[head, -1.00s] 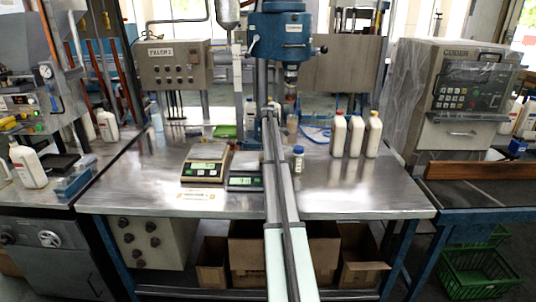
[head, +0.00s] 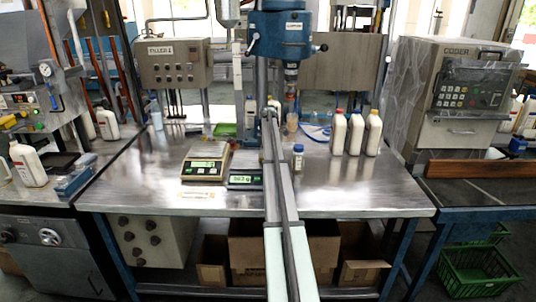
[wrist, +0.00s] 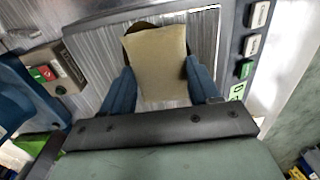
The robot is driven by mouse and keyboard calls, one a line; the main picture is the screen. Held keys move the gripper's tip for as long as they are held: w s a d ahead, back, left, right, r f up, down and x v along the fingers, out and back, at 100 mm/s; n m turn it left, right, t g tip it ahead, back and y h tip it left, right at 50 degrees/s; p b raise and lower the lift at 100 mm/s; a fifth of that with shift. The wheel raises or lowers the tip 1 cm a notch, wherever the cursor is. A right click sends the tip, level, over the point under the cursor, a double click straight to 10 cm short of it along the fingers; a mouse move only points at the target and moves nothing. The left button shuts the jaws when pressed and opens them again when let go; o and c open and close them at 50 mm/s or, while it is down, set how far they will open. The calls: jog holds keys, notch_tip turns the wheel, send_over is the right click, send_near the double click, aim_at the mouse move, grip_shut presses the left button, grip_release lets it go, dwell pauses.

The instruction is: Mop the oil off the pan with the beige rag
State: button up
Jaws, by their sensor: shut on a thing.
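My gripper (wrist: 160,75) has blue fingers on both sides of the beige rag (wrist: 160,60) and is shut on it. In the wrist view the rag lies flat over the brushed metal pan (wrist: 100,65); I cannot tell how firmly it touches. A dark brownish patch, possibly oil (wrist: 135,28), shows at the rag's far left edge. White and green buttons (wrist: 251,45) line the right side of the pan. In the head view my arm hides the gripper, rag and pan.
Two scales, one beige (head: 204,163) and one dark (head: 245,178), stand left of my arm. A small blue-capped bottle (head: 297,160) stands close to its right. Several white bottles (head: 355,136) stand farther right. The front right of the table is clear.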

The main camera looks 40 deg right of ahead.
aim_at(257, 162)
jog(key=a, duration=0.4)
jog(key=shift+a, duration=0.35)
jog(key=d, duration=1)
jog(key=a, duration=0.3)
jog(key=s+a, duration=0.1)
jog(key=a, duration=0.2)
jog(key=s+a, duration=0.1)
jog(key=a, duration=0.3)
jog(key=d, duration=1)
jog(key=w+a, duration=0.1)
jog(key=a, duration=0.2)
jog(key=w+a, duration=0.1)
jog(key=a, duration=0.2)
jog(key=w+a, duration=0.2)
jog(key=a, duration=0.2)
jog(key=d, duration=1)
jog(key=shift+s+a, duration=0.35)
jog(key=shift+a, duration=0.5)
jog(key=shift+s+a, duration=0.35)
jog(key=shift+a, duration=0.5)
jog(key=shift+s+a, duration=0.35)
jog(key=shift+a, duration=0.5)
